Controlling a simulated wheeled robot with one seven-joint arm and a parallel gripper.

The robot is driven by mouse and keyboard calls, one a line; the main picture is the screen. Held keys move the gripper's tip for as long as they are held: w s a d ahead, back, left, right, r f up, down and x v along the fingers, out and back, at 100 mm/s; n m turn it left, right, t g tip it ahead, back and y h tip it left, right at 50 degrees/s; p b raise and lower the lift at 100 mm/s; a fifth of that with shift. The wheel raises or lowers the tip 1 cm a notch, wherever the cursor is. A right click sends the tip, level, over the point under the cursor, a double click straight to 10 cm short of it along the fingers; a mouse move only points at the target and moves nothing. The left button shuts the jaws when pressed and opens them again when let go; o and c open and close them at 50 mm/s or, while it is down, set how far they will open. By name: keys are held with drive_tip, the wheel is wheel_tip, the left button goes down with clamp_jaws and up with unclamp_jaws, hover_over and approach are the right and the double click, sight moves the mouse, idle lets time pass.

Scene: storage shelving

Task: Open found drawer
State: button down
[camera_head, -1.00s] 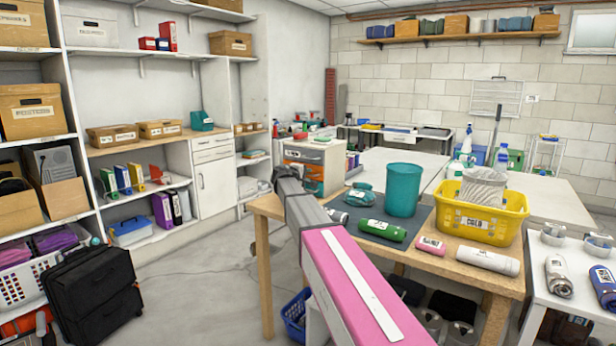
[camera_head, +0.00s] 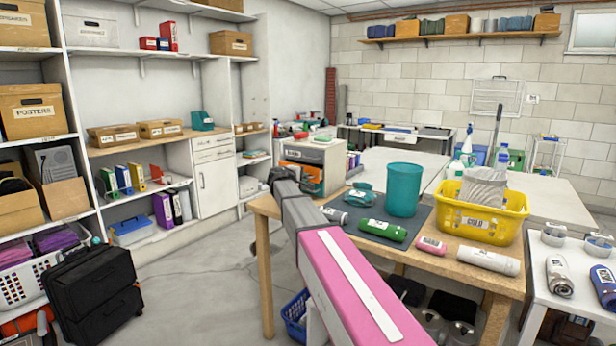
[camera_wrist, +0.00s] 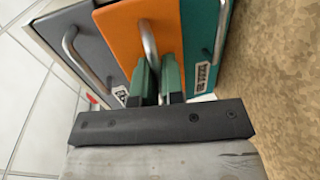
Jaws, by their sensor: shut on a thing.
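A small drawer unit (camera_head: 328,152) stands behind the worktable in the head view. The wrist view shows its grey drawer (camera_wrist: 88,55), orange drawer (camera_wrist: 122,35) and teal drawer (camera_wrist: 203,38) side by side, each with a metal bar handle. My gripper (camera_wrist: 158,72) has its green fingers closed around the orange drawer's handle (camera_wrist: 148,40). The lower part of that handle is hidden between the fingers. In the head view my arm hides part of the unit, and the fingertips do not show.
The wooden table (camera_head: 465,262) beside my arm holds a teal bin (camera_head: 403,190), a yellow basket (camera_head: 480,222) and several bottles. Shelving (camera_head: 140,143) lines the left wall. A black case (camera_head: 95,293) stands on the floor at left. Open floor lies between shelving and table.

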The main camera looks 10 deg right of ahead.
drive_tip(key=f+v, duration=0.2)
drive_tip(key=v, duration=0.7)
drive_tip(key=shift+s+a, duration=0.3)
drive_tip(key=c, duration=1.3)
unclamp_jaws()
drive_tip(key=v, duration=1)
drive_tip(key=shift+s+a+r, duration=0.1)
drive_tip(key=shift+s+a, duration=0.15)
drive_tip(key=shift+a, duration=0.05)
